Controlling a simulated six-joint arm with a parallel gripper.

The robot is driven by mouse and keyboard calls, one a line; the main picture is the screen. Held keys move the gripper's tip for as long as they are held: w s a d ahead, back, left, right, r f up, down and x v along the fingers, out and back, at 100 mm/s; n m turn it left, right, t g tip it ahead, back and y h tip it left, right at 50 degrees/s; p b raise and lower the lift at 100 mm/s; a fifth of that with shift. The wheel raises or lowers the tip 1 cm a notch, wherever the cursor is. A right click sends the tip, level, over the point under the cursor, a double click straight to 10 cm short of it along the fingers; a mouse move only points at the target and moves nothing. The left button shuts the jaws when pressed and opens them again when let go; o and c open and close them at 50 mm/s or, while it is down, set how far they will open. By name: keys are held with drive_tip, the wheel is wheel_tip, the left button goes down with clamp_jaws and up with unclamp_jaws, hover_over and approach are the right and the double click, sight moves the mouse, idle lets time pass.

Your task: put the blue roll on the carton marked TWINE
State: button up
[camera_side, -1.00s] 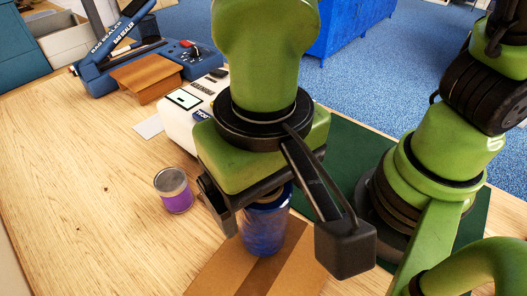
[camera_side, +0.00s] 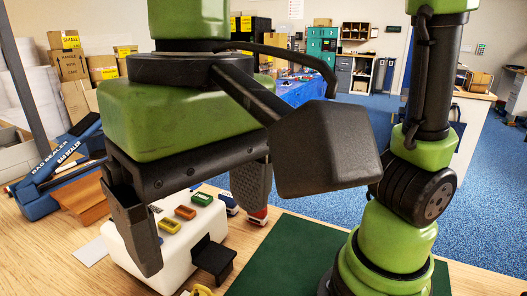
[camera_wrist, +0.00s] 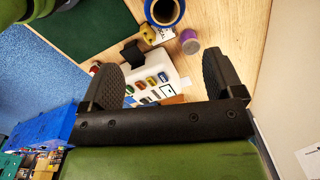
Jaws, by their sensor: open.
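The blue roll (camera_wrist: 166,24) shows at the top edge of the wrist view, seen from above with its dark hollow centre and cut off by the frame. It is outside the side view. A white patch with dark marks lies by its lower edge, too small to read. I cannot make out the carton marked TWINE or what the roll rests on. My gripper (camera_side: 203,246) is open and empty, raised above the white device. In the wrist view its fingers (camera_wrist: 166,85) are wide apart, with the roll beyond them and not between them.
The white device (camera_side: 170,250) with coloured buttons lies below my gripper. A purple jar (camera_wrist: 188,42) and a small yellow thing (camera_wrist: 147,33) are near the roll. The blue bag sealer (camera_side: 45,180) is at left. A green mat (camera_side: 285,255) lies at right.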

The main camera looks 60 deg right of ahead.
drive_tip(key=d+r+m+t+y, duration=0.1)
drive_tip(key=d+t, duration=0.6)
drive_tip(key=d, duration=0.9)
drive_tip(key=shift+s+d+r, duration=0.15)
drive_tip(key=shift+s+d, duration=0.1)
drive_tip(key=shift+s, duration=0.05)
